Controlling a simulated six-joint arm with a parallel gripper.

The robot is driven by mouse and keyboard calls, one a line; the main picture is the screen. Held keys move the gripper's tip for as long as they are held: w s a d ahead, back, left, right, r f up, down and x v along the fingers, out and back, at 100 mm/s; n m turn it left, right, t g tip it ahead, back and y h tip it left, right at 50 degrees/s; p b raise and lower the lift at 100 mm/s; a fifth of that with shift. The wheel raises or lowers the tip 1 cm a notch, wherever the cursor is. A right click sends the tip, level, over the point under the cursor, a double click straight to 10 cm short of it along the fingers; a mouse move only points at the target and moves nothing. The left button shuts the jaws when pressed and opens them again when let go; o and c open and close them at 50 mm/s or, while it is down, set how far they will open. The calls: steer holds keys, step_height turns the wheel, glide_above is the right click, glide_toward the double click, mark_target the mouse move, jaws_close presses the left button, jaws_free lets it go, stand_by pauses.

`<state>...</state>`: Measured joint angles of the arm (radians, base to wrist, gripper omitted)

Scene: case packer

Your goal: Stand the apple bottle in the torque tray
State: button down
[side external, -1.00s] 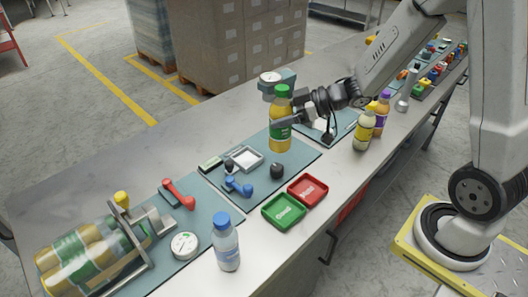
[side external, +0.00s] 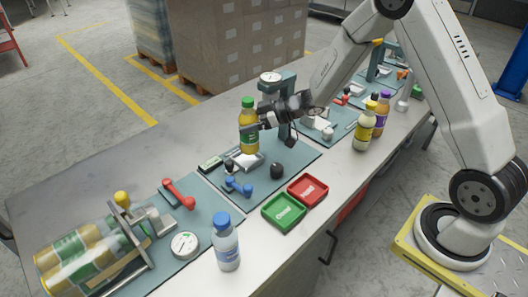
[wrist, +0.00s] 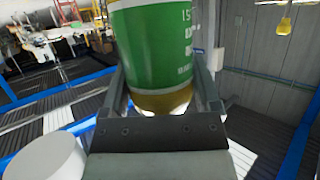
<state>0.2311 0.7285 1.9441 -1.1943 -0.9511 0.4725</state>
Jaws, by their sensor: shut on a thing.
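The apple bottle (side external: 249,133), amber with a green cap and green label, is upright in my gripper (side external: 258,126), over the middle mat. In the wrist view its green label (wrist: 160,40) sits between the two fingers of my gripper (wrist: 165,85), which are shut on it. A small grey square tray (side external: 246,168), which looks like the torque tray, lies on the mat right below the bottle. The bottle's base overlaps the tray's back part in the side view. I cannot tell whether it touches the tray.
A gauge stand (side external: 283,100) rises behind my gripper. A blue tool (side external: 238,187) and a black knob (side external: 277,170) lie near the tray. Green (side external: 284,212) and red (side external: 308,190) trays are in front. Yellow (side external: 364,130), purple (side external: 381,113) and blue-capped (side external: 227,247) bottles stand apart.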

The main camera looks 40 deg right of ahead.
steer(key=shift+w+f, duration=0.55)
steer(key=shift+w+f, duration=0.25)
steer(key=shift+f, duration=1.6)
steer(key=shift+f, duration=0.15)
jaws_free()
steer(key=v, duration=1.2)
steer(key=shift+r, duration=0.25)
